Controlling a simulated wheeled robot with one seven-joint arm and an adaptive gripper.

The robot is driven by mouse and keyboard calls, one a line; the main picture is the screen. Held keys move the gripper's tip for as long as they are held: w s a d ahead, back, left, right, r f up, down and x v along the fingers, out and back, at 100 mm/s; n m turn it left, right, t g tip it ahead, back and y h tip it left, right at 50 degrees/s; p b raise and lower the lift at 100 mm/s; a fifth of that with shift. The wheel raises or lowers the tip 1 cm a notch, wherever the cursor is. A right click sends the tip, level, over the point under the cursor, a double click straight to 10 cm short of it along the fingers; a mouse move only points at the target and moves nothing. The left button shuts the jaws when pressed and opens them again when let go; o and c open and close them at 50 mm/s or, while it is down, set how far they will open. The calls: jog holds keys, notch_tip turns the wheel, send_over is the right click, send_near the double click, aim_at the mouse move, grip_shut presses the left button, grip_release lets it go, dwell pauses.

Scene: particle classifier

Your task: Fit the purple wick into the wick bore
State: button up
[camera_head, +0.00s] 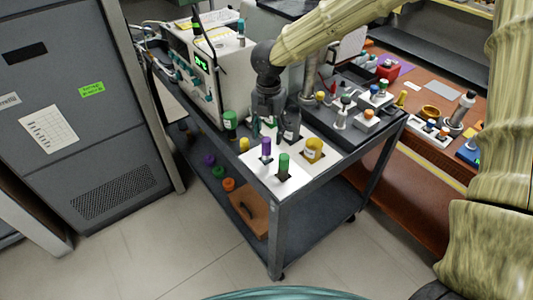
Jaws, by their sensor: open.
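The purple wick (266,146) looks like a small purple-topped peg. It stands upright on a white sheet at the front of the grey cart, above a dark patch. My gripper (272,130) points down just behind the purple wick in the picture. Its dark fingers are open and apart, with nothing seen held between them. Whether a finger touches anything is too small to tell. I cannot make out which opening is the wick bore; the dark patches on the sheet are small and partly covered by the pegs.
A green-capped bottle (230,122) stands at left, near a beige instrument (206,60). Small parts crowd the cart's dark right side. A brown workbench (431,105) stands beyond.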

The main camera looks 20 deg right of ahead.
aim_at(266, 139)
jog(key=f, duration=0.2)
jog(key=f+p, duration=0.1)
jog(key=shift+w+a+f, duration=0.2)
jog(key=shift+a+f, duration=0.05)
jog(key=shift+f, duration=0.75)
jog(key=shift+c, duration=0.2)
grip_shut()
